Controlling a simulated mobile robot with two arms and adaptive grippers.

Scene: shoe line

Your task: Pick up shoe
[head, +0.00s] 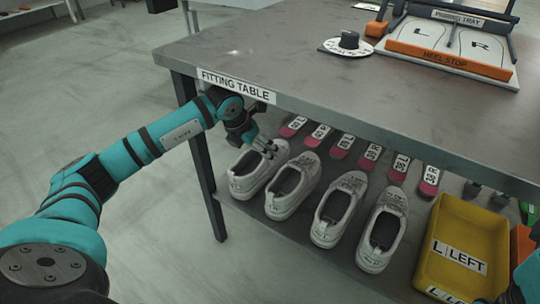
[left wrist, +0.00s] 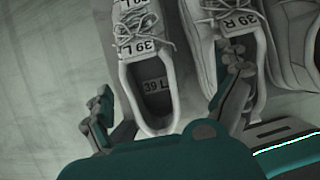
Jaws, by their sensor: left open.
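Several pale grey lace-up shoes stand in a row on the lower shelf under the fitting table. The leftmost shoe (head: 248,180) shows in the left wrist view (left wrist: 122,70) with 39 L on its tongue and insole. A shoe marked 39 R (left wrist: 208,45) stands close beside it. My left gripper (head: 268,150) is open at the leftmost shoe, under the table edge. In the left wrist view its fingers (left wrist: 170,92) are spread either side of the 39 L shoe's opening, with the right finger over the 39 R shoe. I cannot tell whether they touch. My right gripper is not in view.
The fitting table (head: 290,50) top overhangs the shoes, with a leg (head: 208,170) at left. A yellow LEFT bin (head: 465,225) stands at right. A pairing tray (head: 455,45) sits on top.

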